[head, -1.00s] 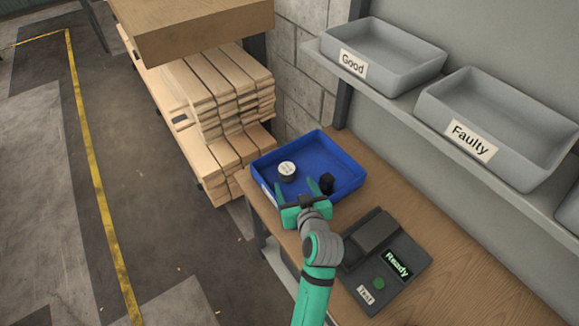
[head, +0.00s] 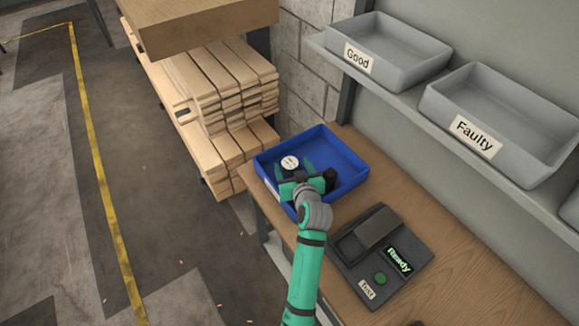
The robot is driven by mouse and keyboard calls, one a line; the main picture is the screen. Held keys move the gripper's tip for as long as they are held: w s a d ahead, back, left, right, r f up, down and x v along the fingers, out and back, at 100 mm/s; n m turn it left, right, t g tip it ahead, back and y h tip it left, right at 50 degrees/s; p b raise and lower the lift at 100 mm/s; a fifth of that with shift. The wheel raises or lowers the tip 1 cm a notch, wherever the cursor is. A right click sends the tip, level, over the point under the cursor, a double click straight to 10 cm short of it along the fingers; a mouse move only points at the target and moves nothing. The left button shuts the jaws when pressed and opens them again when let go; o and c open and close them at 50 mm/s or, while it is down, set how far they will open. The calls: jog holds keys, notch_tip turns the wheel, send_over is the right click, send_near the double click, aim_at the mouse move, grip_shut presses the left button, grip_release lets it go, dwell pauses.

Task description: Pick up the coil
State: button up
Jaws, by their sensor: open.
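A round dark piece with a white labelled top (head: 290,162), which looks like the coil, stands in the blue tray (head: 345,155) on the wooden bench. A small black piece (head: 330,175) is in the same tray, to the right; I cannot make out its details. My green gripper (head: 295,171) is open, over the near part of the tray. Its fingers point at the white-topped piece, with one tip on either side of it in the picture. I cannot tell whether they touch it. My gripper hides part of the tray floor.
A black test device (head: 380,255) with a green button and a "Ready" screen sits on the bench right of my arm. Grey bins marked Good (head: 400,75) and Faulty (head: 520,160) stand on the shelf behind. Stacked planks (head: 215,90) are left of the bench.

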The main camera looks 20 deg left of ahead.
jog(key=shift+a, duration=0.1)
jog(key=c, duration=1.4)
jog(key=shift+r, duration=0.15)
